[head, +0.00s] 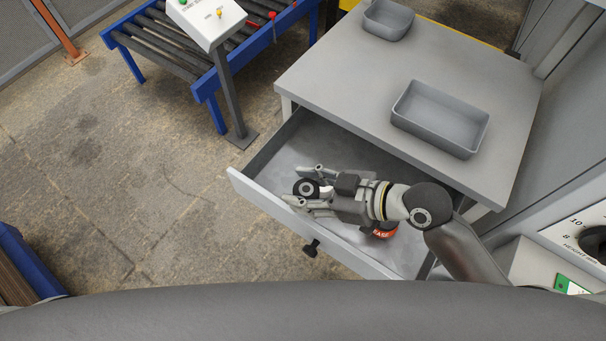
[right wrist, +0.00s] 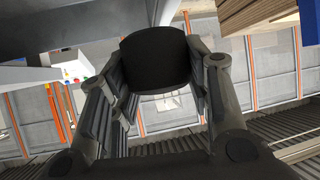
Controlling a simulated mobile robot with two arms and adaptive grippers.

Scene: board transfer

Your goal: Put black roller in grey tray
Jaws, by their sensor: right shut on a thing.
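In the right wrist view the roller (right wrist: 160,62) shows as a dark block between the two fingers. The larger grey tray (head: 441,119) is rectangular and looks empty; it stands on the cabinet top, right of and beyond the gripper. A smaller grey tray (head: 388,20) stands at the top's far corner. My left gripper is not in view.
The grey drawer (head: 262,185) is pulled out below the cabinet top (head: 350,75). A tin with a red label (head: 384,232) lies in it, partly hidden by my right gripper. A roller conveyor (head: 170,45) and a control box on a post (head: 235,95) stand at the upper left.

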